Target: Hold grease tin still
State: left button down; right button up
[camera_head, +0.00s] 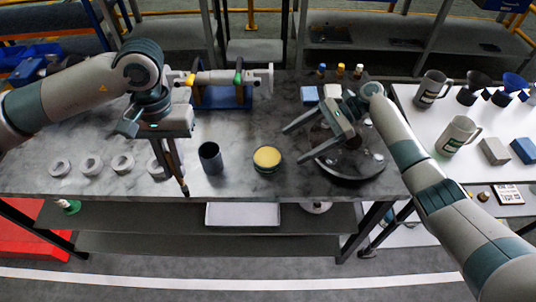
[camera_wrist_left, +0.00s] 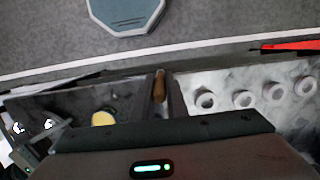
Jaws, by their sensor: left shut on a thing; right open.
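The grease tin (camera_head: 267,160) is a low, round, dark tin with yellow grease at its top. It stands upright near the front of the marbled worktop, and its yellow top shows in the wrist view (camera_wrist_left: 103,118). My right gripper (camera_head: 293,146) is open to the right of the tin, its fingers pointing left towards it. The fingers look apart from the tin. My left gripper (camera_head: 182,183) points down near the worktop's front edge, shut on a slim brown wooden handle (camera_wrist_left: 159,86). The handle's far end is hidden.
A dark cup (camera_head: 210,158) stands between my left gripper and the tin. Several pale rings (camera_head: 92,166) lie at left. A dark round tray (camera_head: 352,176) is under my right gripper. A blue stand with a shaft (camera_head: 222,97) is behind. Mugs (camera_head: 459,137) stand on the right table.

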aim_at(274, 155)
pick_arm(q)
jog(key=shift+f, duration=0.15)
pick_arm(e)
jog(key=shift+w, duration=0.15)
pick_arm(q)
jog(key=shift+s, duration=0.1)
pick_arm(e)
jog(key=shift+r, duration=0.15)
